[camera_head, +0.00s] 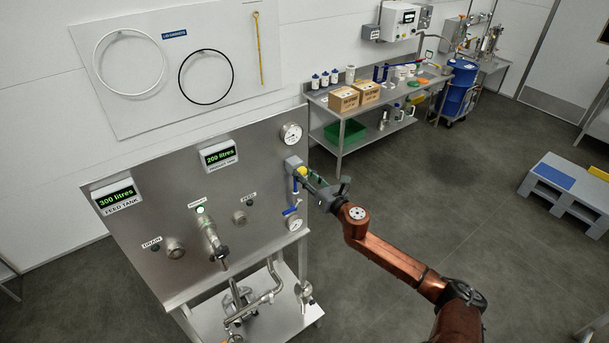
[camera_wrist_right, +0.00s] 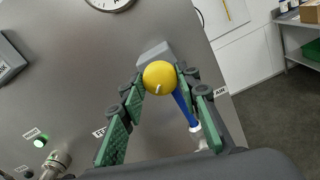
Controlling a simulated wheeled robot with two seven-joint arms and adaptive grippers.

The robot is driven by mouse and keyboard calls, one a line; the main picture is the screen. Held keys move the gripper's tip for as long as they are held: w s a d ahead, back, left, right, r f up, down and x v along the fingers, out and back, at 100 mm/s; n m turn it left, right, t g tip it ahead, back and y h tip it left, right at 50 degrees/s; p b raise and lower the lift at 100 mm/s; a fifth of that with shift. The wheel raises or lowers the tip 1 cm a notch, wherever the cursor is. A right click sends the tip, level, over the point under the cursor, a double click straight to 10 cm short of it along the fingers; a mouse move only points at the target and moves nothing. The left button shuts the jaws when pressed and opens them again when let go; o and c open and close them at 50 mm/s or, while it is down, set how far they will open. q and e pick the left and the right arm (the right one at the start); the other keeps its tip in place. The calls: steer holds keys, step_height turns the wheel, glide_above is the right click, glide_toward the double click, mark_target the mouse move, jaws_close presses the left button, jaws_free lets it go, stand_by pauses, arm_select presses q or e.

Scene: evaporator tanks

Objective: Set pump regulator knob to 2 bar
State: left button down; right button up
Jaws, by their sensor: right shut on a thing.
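The yellow regulator knob (camera_wrist_right: 159,77) with a pale pointer mark sits between the green-padded fingers of my right gripper (camera_wrist_right: 160,100) in the right wrist view. In the head view, the knob (camera_head: 303,172) shows at the panel's right edge, with my right gripper (camera_head: 316,184) shut on it. The grey regulator body (camera_wrist_right: 154,53) is behind the knob. My left gripper is not in view.
The steel panel (camera_head: 150,215) carries tank displays, valves and a green lamp (camera_head: 200,209). A blue-handled valve (camera_head: 290,212) sits below the regulator. A workbench with boxes (camera_head: 344,99) stands behind. The floor to the right (camera_head: 430,175) is clear around my arm.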

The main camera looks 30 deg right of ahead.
steer(key=m, duration=0.3)
steer(key=shift+r+m+p, duration=0.1)
steer(key=shift+m+p, duration=0.3)
steer(key=m+p, duration=0.1)
steer(key=m, duration=0.3)
steer(key=shift+d, duration=0.1)
steer(key=shift+m, duration=0.3)
steer(key=o, duration=1.1)
steer(key=shift+o, duration=0.2)
steer(key=shift+s+f, duration=0.2)
steer(key=shift+s, duration=0.1)
steer(key=s, duration=1.1)
steer(key=shift+s+d, duration=0.2)
steer(key=shift+d, duration=0.25)
